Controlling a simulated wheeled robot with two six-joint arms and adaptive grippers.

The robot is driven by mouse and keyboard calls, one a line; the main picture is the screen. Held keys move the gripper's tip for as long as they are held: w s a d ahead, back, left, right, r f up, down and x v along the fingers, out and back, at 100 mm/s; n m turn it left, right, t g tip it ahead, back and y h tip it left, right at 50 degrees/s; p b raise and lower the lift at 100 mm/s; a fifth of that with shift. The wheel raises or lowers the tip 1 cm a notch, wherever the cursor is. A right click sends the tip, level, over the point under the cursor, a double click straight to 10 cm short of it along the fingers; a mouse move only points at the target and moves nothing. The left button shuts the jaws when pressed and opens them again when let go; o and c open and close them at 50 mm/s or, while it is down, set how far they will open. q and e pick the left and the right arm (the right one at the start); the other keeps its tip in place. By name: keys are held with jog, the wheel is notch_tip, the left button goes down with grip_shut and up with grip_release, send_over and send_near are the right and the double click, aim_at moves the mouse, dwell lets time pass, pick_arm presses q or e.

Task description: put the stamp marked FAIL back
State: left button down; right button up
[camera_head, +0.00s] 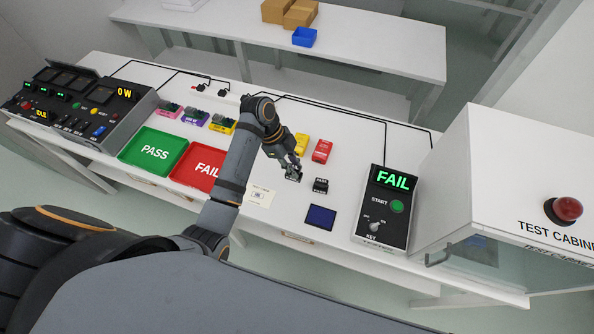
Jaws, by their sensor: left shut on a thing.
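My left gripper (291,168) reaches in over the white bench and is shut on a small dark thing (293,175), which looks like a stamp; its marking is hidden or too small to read. A black stamp (320,186) with a pale label stands on the bench just right of the gripper, apart from it. I cannot read its label for certain. Whether the held thing touches the bench is not clear. My right gripper is not in view.
A dark blue pad (320,217) lies near the front edge and a pale card (260,196) lies left of it. Red (321,151) and yellow (302,144) blocks stand behind. The tester (386,211) reads FAIL. Green PASS (154,153) and red FAIL (187,174) trays are left.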

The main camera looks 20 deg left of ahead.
aim_at(296, 166)
pick_arm(q)
jog(key=w+f, duration=0.1)
jog(key=f, duration=0.1)
jog(key=w+f, duration=0.2)
jog(key=shift+w+a+f, duration=0.1)
jog(key=shift+a+f, duration=0.05)
jog(key=shift+a, duration=0.05)
jog(key=shift+w+f, duration=0.15)
jog(key=shift+f, duration=0.1)
jog(key=shift+w+f, duration=0.25)
jog(key=shift+f, duration=0.05)
notch_tip(296, 166, down, 2)
jog(key=shift+s+f+p, duration=0.1)
jog(key=shift+p, duration=0.7)
jog(key=shift+f, duration=0.3)
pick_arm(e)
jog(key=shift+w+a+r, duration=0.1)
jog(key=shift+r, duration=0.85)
pick_arm(q)
jog(key=shift+f, duration=0.15)
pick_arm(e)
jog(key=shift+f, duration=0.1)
pick_arm(q)
jog(key=c, duration=1.2)
grip_release()
